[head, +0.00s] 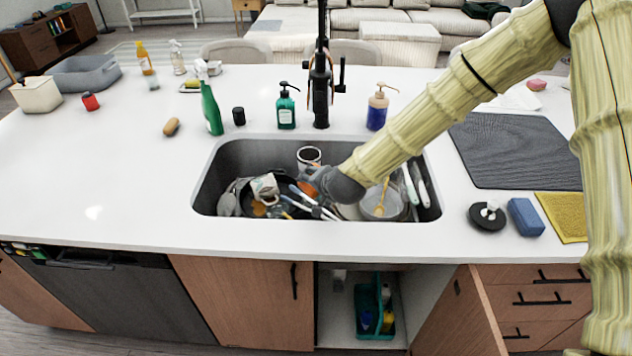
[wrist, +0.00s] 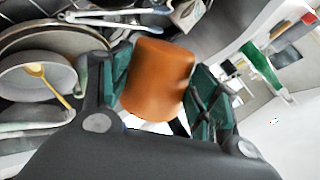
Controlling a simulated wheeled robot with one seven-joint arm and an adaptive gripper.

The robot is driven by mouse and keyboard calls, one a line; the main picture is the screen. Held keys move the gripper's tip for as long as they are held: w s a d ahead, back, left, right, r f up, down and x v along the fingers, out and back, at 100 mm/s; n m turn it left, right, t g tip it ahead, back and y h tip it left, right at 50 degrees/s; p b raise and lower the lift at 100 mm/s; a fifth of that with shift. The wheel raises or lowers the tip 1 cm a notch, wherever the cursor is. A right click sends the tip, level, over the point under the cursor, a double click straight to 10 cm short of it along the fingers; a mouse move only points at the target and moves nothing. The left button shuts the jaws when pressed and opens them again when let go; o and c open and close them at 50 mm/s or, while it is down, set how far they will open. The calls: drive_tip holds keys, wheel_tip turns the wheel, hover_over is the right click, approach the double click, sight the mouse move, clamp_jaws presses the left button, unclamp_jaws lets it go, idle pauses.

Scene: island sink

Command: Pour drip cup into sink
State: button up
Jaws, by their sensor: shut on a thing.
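My gripper (wrist: 157,85) is shut on an orange-brown cup, the drip cup (wrist: 158,78), with its green-padded fingers on either side of it. The cup is tilted in the wrist view, and I cannot see into it. In the head view my arm reaches over the sink (head: 205,190), and a small orange part of the cup (head: 308,188) shows beside my gripper (head: 315,183). The cup is over the dishes in the basin. I cannot tell whether it touches them or whether anything is coming out of it.
The sink holds pans, cutlery, a mug (head: 265,187), a pot (head: 384,202) with a yellow spoon, and a white-and-dark cup (head: 309,156). Behind it stand the black faucet (head: 321,90), a green soap bottle (head: 286,108) and a blue soap bottle (head: 377,108). A green bottle (head: 211,110) stands left.

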drive_tip(key=shift+s+d+r, duration=0.1)
drive_tip(key=shift+d+r, duration=0.1)
drive_tip(key=shift+r, duration=0.45)
drive_tip(key=shift+w+d+m+g+y+p, duration=0.1)
drive_tip(key=shift+w+m+g+y+p, duration=0.2)
drive_tip(key=shift+g+p, duration=0.15)
drive_tip(key=shift+w+d+f+m+g+y+p, duration=0.15)
drive_tip(key=shift+w+f+g+y+p, duration=0.1)
drive_tip(key=shift+w, duration=0.25)
drive_tip(key=shift+w+f+m+g+y+p, duration=0.1)
drive_tip(key=shift+w+m+g+y+p, duration=0.1)
drive_tip(key=shift+w, duration=0.3)
drive_tip(key=shift+w+d+r, duration=0.1)
drive_tip(key=shift+r, duration=0.15)
drive_tip(key=shift+s+d+r+m+g+y+p, duration=0.2)
drive_tip(key=shift+d+r+m+g+y+p, duration=0.15)
drive_tip(key=shift+r+m+g+y+p, duration=0.2)
drive_tip(key=shift+w+d+r+y, duration=0.1)
drive_tip(key=shift+d+y, duration=0.05)
drive_tip(key=shift+y, duration=0.15)
drive_tip(key=shift+w+d+m+g+y, duration=0.25)
drive_tip(key=shift+w+m+g+y, duration=0.15)
drive_tip(key=shift+w+g, duration=0.2)
drive_tip(key=shift+w+d+r+m+g+y, duration=0.2)
drive_tip(key=shift+d+r+m+g+y, duration=0.1)
drive_tip(key=shift+d+r+g+y, duration=0.15)
drive_tip(key=shift+w+f+y, duration=0.1)
drive_tip(key=shift+w+y, duration=0.15)
drive_tip(key=shift+y, duration=0.1)
drive_tip(key=shift+d, duration=0.1)
